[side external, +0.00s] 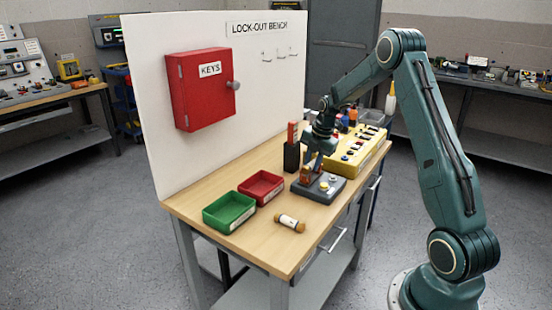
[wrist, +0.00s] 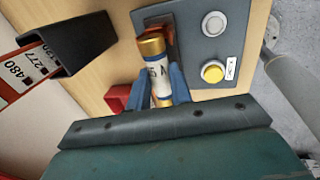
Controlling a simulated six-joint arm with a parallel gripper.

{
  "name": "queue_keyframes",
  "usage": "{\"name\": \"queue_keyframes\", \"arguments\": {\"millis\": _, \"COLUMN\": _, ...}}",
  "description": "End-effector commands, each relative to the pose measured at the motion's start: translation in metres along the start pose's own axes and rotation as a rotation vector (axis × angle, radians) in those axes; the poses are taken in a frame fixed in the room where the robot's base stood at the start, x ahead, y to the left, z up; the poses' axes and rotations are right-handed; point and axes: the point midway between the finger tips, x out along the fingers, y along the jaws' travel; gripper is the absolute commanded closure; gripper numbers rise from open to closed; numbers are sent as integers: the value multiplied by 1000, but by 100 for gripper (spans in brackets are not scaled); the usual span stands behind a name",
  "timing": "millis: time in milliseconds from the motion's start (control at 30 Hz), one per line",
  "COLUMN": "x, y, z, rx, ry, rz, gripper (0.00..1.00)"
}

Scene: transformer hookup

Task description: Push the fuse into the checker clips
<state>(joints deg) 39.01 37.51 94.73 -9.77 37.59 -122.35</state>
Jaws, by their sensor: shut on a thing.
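The fuse (wrist: 155,72), white with gold end caps and a partly visible "5 A" marking, is between the blue fingers of my gripper (wrist: 160,92). My gripper is shut on it. The checker (side external: 325,190) is a dark grey box on the bench; its panel (wrist: 205,62) also shows in the wrist view. A copper-brown clip part (wrist: 170,34) shows behind the fuse's far end cap. I cannot tell whether the fuse touches the clips or sits in them. In the side view my gripper (side external: 311,167) is low over the checker's left part; the held fuse is mostly hidden there.
Another fuse (side external: 289,223) lies on the bench near the front edge. A green tray (side external: 229,222) and red tray (side external: 261,198) stand left of the checker. A black holder (side external: 291,158) and yellow panel box (side external: 352,150) stand close behind. A red key cabinet (side external: 200,100) hangs behind.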

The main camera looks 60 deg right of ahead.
Motion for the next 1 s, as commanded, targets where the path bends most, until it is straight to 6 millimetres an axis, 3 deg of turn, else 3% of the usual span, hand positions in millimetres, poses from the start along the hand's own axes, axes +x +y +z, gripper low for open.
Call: {"name": "queue_keyframes", "arguments": {"millis": 1000, "x": 16, "y": -3, "z": 0, "rx": 0, "ry": 0, "rz": 0, "gripper": 100}}
